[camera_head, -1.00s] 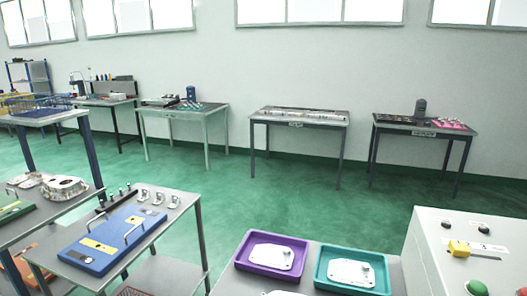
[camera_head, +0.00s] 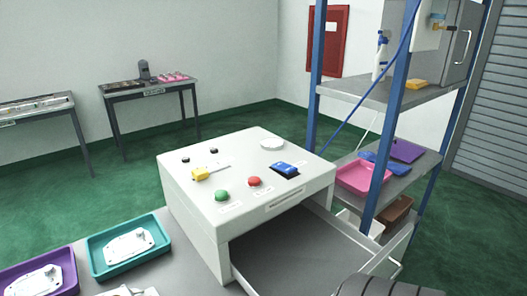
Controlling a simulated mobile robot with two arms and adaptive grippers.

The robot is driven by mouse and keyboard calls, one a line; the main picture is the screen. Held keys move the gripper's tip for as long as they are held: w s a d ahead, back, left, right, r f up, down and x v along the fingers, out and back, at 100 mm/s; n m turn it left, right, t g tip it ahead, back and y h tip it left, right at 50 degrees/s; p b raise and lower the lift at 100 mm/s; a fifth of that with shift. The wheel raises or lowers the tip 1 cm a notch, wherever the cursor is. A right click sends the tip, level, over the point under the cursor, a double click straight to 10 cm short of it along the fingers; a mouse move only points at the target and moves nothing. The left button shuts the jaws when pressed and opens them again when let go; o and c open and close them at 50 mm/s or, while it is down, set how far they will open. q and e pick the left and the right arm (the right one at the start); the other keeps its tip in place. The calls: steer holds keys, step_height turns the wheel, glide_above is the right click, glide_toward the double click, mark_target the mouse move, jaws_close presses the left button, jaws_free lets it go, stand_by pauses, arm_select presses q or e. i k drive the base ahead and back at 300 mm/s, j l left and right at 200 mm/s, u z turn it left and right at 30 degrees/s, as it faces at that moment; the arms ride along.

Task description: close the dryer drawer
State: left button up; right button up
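The dryer (camera_head: 245,180) is a white box with buttons on its sloped top. It stands at the end of a grey bench. Its drawer (camera_head: 300,250) is pulled out toward the lower right, showing a flat grey, empty-looking floor. The drawer's white front panel with a bar handle (camera_head: 385,262) is at the right, near the shelf rack. A dark rounded shape at the bottom edge hides part of the drawer's near side. Neither of my grippers can be made out in this view.
A blue-post shelf rack (camera_head: 400,100) with a pink tray (camera_head: 366,178) stands close behind the drawer front. Teal (camera_head: 97,258) and purple (camera_head: 70,274) trays with castings sit on the bench (camera_head: 180,250) left of the dryer. Green floor is open at the right.

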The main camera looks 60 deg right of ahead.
mark_target(304, 249)
steer(key=z, duration=2.6)
